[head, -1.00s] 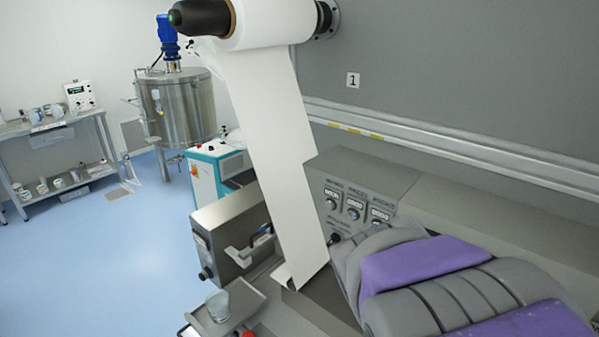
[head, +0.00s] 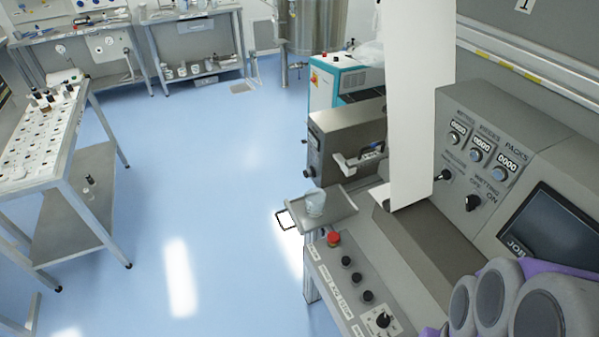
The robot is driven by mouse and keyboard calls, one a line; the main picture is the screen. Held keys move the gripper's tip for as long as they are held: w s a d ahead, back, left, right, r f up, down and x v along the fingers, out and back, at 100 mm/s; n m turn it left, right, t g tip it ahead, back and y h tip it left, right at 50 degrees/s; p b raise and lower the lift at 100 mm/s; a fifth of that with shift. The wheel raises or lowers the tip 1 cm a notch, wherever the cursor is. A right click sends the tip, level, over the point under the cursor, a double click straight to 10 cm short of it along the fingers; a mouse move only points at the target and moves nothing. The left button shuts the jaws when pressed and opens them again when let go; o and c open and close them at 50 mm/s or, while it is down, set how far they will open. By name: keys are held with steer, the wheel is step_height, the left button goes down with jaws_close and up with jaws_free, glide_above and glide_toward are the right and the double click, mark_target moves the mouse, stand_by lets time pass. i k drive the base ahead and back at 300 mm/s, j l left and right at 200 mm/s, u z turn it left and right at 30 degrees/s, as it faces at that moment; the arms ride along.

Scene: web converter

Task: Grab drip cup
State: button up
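A small clear cup (head: 315,203), which looks like the drip cup, stands upright on a small grey metal tray (head: 338,222) at the machine's left side. The tray has a thin dark wire handle on its left. My arm's grey and purple rounded parts (head: 535,305) fill the bottom right corner, well apart from the cup. No gripper fingers show in the head view. Nothing is seen touching the cup.
A control panel with a red button (head: 333,239) and black knobs lies just in front of the tray. A white web (head: 420,110) hangs to the right. A table with bottles (head: 45,135) stands at left. Blue floor (head: 200,190) is open between.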

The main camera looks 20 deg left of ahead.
mark_target(316, 197)
steer(key=u, duration=1.1)
